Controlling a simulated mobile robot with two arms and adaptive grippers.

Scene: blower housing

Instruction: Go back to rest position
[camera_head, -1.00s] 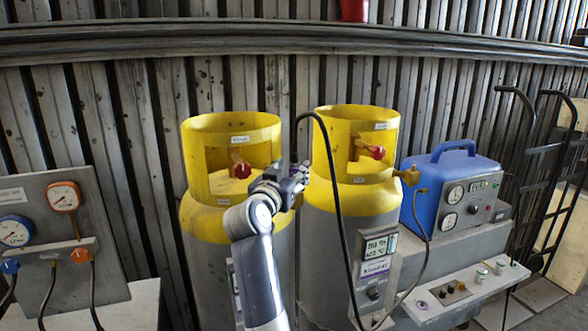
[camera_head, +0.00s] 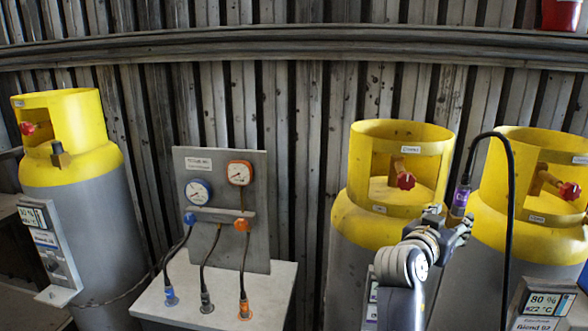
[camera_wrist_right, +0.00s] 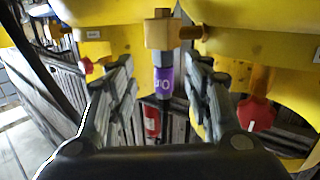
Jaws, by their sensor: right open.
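My right gripper (camera_head: 452,226) is in front of the gap between two yellow-topped grey cylinders, the middle one (camera_head: 350,225) and the right one (camera_head: 490,235). Its fingers are open in the right wrist view (camera_wrist_right: 161,75). A hose connector with a purple band (camera_head: 461,199) stands between the spread fingers. In the right wrist view the purple connector (camera_wrist_right: 164,82) sits at a brass fitting (camera_wrist_right: 158,32); I cannot tell whether a finger touches it. A black hose (camera_head: 511,190) arches from the connector over to the right. My left gripper is not in view.
A gauge panel (camera_head: 255,185) with blue and orange gauges stands on a pale bench (camera_head: 275,290). Another yellow-topped cylinder (camera_head: 95,215) is at the far left. A ribbed metal wall closes the back. A red container (camera_head: 563,15) is at the upper right.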

